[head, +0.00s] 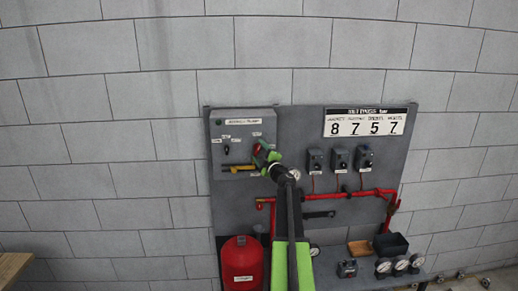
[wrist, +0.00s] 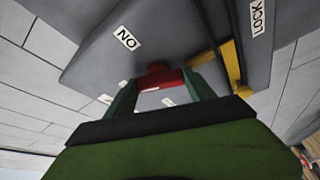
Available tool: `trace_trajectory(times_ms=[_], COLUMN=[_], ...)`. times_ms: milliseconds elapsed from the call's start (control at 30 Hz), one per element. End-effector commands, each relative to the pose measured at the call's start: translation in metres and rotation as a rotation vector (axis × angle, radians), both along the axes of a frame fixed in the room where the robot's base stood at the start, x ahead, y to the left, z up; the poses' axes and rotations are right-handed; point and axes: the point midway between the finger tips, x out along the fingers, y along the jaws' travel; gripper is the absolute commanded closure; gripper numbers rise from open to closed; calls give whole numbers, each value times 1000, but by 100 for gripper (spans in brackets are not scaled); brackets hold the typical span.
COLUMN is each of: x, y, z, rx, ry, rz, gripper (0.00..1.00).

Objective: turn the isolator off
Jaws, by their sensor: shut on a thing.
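The isolator's red handle (wrist: 156,78) sits on the grey control box (head: 243,131) at the upper left of the panel. In the wrist view my gripper (wrist: 162,86) has its two green fingers on either side of the red handle, shut on it. An ON label (wrist: 127,39) is on the box face, and a LOCK label (wrist: 257,22) is further right. In the head view my gripper (head: 265,155) covers most of the handle, and I cannot tell which way it points.
A yellow bar (head: 238,169) lies along the box's lower edge and shows as yellow strips (wrist: 231,65) in the wrist view. A number board (head: 366,122) hangs upper right.

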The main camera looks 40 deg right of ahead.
Motion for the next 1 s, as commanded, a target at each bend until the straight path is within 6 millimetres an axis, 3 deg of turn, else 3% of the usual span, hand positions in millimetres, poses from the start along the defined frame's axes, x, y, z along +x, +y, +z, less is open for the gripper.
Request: trace_trajectory(times_ms=[500, 1000], x=[0, 0], y=[0, 0], z=[5, 2], rx=[-266, -324], ry=[221, 270], rz=[0, -1], gripper=[78, 78])
